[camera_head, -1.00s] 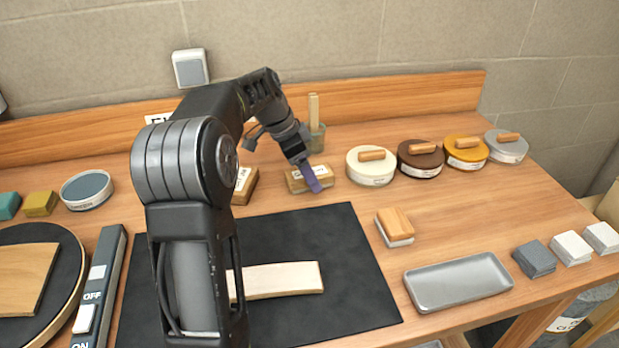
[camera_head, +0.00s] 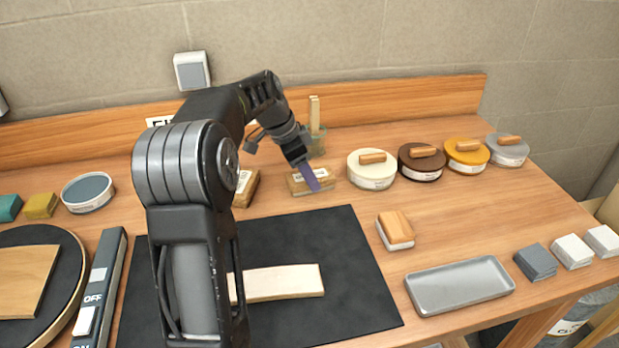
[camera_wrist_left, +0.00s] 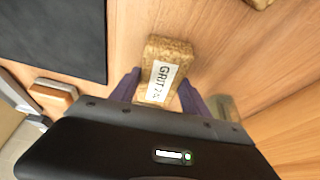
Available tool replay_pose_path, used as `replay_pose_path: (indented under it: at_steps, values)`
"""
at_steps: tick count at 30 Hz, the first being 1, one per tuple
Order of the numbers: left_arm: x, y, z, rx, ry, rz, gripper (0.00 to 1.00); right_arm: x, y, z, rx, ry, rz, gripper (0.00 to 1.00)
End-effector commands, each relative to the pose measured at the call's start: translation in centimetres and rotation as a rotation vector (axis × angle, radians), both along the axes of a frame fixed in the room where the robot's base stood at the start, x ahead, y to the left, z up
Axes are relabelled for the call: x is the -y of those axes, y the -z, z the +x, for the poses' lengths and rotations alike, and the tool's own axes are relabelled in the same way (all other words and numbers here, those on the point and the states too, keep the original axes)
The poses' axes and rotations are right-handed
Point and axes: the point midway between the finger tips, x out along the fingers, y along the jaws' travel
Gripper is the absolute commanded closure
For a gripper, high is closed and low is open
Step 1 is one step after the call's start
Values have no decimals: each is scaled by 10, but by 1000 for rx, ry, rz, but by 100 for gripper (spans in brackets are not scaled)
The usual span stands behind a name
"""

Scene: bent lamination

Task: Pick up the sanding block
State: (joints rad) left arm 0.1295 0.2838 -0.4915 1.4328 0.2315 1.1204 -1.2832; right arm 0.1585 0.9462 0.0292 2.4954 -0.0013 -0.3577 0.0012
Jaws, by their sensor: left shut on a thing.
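A cork-coloured sanding block with a white label (camera_head: 327,184) rests on the bench behind the black mat. In the left wrist view the block (camera_wrist_left: 171,48) shows its label reading "GRIT", the number partly cut off. My left gripper (camera_head: 309,177) reaches down to it from above. In the left wrist view its purple fingers (camera_wrist_left: 160,84) stand on either side of the block, shut on it. The block's lower side is hidden. A second, similar labelled block (camera_head: 247,188) sits to the left, partly behind my arm. My right gripper is not in view.
A jar with wooden sticks (camera_head: 316,140) stands just behind the block. Several round lidded tins, the nearest cream (camera_head: 371,171), line up to the right. A wood-topped block (camera_head: 396,230) and a grey tray (camera_head: 459,285) lie front right. A pale strip (camera_head: 285,282) lies on the mat (camera_head: 345,255).

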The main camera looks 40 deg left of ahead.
Motion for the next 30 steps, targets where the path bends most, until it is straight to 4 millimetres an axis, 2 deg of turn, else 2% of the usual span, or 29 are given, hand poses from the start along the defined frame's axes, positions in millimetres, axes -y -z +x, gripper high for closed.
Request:
replay_pose_path:
  at_steps: [5,8,18,21,30]
  values:
    - [1,-8,1,1,2,-1,86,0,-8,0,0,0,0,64]
    - [0,-18,1,4,1,1,86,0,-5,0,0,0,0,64]
    - [0,-85,0,2,0,1,86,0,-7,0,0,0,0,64]
    - [0,-98,1,2,1,1,86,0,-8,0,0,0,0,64]
    - [0,-105,0,-1,0,-1,86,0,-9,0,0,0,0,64]
